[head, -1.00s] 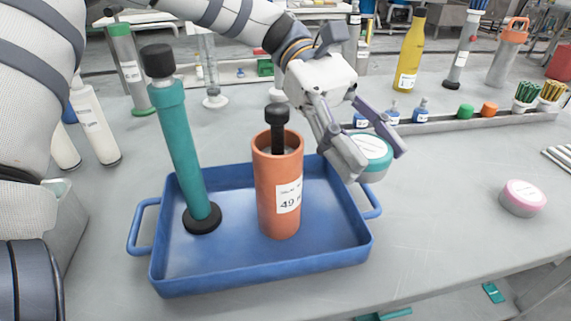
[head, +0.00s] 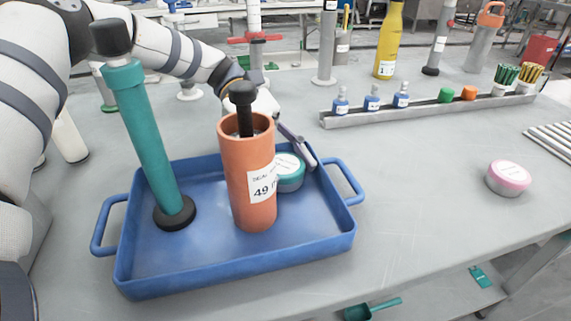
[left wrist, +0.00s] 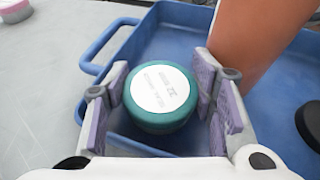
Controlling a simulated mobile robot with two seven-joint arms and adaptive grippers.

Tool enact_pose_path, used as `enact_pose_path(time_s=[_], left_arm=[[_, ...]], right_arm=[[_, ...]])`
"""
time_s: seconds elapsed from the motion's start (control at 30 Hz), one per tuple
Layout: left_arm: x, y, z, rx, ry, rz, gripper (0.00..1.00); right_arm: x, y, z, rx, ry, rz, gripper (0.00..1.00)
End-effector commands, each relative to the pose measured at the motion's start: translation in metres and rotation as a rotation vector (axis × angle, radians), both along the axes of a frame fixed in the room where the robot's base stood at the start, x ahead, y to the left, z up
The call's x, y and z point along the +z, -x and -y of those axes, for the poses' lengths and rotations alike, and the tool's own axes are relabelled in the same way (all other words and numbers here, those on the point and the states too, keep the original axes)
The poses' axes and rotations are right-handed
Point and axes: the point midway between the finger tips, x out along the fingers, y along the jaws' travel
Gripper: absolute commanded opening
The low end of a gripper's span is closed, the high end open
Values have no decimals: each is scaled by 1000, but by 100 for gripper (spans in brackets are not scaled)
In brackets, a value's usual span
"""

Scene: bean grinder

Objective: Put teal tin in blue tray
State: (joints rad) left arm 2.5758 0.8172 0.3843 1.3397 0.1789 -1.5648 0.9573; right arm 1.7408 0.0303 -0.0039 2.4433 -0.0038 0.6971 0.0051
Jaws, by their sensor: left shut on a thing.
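The teal tin (head: 289,173) has a white labelled lid. It is over the back right part of the blue tray (head: 240,263), just right of the orange cylinder; I cannot tell whether it touches the tray floor. My left gripper (head: 290,160) is shut on the tin, mostly hidden behind the orange cylinder in the head view. In the left wrist view the tin (left wrist: 160,97) sits between the purple finger pads of the left gripper (left wrist: 160,100), with the blue tray (left wrist: 195,35) beneath and around it. My right gripper is not in view.
In the tray stand an orange labelled cylinder (head: 250,185) with a black-knobbed rod and a tilted teal tube (head: 145,140) on a black base. A pink tin (head: 508,178) lies on the table to the right. A rack (head: 430,112) of small bottles stands behind.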

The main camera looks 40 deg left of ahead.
Motion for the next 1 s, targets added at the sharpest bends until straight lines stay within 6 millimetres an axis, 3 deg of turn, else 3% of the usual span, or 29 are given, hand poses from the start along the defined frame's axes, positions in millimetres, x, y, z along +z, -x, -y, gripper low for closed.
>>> enact_pose_path(time_s=[0.57,0.6,0.87,0.97,1.0], left_arm=[[-21,2,-1,-1,-11,-9,21],[-21,2,-1,-2,-11,-11,57],[-21,3,-1,-2,-10,-11,59],[-7,2,-1,-1,-9,-9,59],[-8,-2,-11,4,-12,-11,59]], right_arm=[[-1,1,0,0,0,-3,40],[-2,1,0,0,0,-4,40],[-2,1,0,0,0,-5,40],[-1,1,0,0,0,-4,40],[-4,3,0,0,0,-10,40]])
